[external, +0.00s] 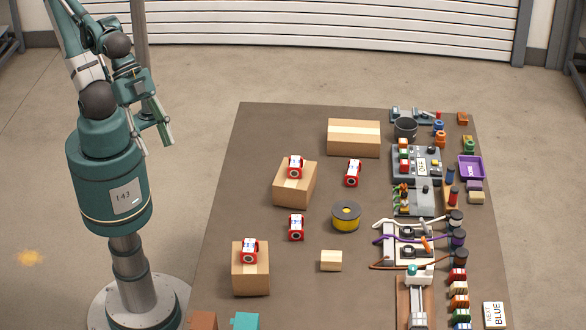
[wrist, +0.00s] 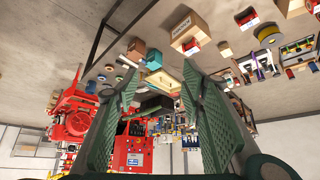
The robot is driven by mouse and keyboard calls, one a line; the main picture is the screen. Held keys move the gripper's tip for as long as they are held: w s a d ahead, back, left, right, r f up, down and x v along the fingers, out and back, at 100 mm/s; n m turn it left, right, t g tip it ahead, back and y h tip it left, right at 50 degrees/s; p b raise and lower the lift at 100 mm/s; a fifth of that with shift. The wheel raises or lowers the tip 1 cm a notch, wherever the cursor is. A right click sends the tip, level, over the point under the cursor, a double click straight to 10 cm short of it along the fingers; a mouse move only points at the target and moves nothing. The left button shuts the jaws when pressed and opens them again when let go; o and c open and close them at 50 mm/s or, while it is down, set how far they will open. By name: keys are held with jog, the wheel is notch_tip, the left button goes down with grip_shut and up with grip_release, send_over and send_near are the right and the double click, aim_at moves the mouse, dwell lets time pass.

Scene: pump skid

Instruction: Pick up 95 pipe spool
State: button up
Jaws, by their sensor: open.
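Several red pieces with pale labels stand at the left of the brown table in the external view and look like the pipe spools. One is on the rear carton (external: 295,167), one on the front carton (external: 249,251), and two are on the tabletop, a rear one (external: 353,173) and a nearer one (external: 296,227). Their numbers are too small to read, so I cannot tell which is 95. My gripper (external: 168,138) is raised left of the table, apart from all of them. In the wrist view my gripper (wrist: 162,72) is open with nothing between its fingers.
A long carton (external: 353,138) lies at the table's back. A yellow-and-black reel (external: 346,216) and a small wooden block (external: 331,261) are mid-table. Fixtures, cables and a purple tray (external: 471,167) crowd the right side. The table's back left corner is bare.

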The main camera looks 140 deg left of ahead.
jog(key=w+a+f+n+g+y, duration=0.15)
jog(key=w+a+n, duration=0.35)
jog(key=w+a, duration=0.5)
jog(key=w+a+n+g+h, duration=0.15)
jog(key=w+a+n, duration=0.45)
jog(key=a, duration=0.8)
jog(key=n+g+h+b, duration=0.1)
jog(key=n+g+b, duration=0.15)
jog(key=n, duration=1.15)
send_over(354, 167)
jog(key=shift+g, duration=0.25)
jog(key=f, duration=3)
jog(key=shift+s+a, duration=0.15)
jog(key=shift+a, duration=0.1)
jog(key=shift+s+a+f+n, duration=0.2)
jog(key=shift+a+f+n, duration=0.05)
jog(key=shift+f+n, duration=0.05)
jog(key=shift+w+d+f, duration=0.1)
jog(key=shift+f, duration=0.55)
jog(key=shift+w+d+f, duration=0.1)
jog(key=shift+f, duration=0.5)
jog(key=shift+f, duration=0.1)
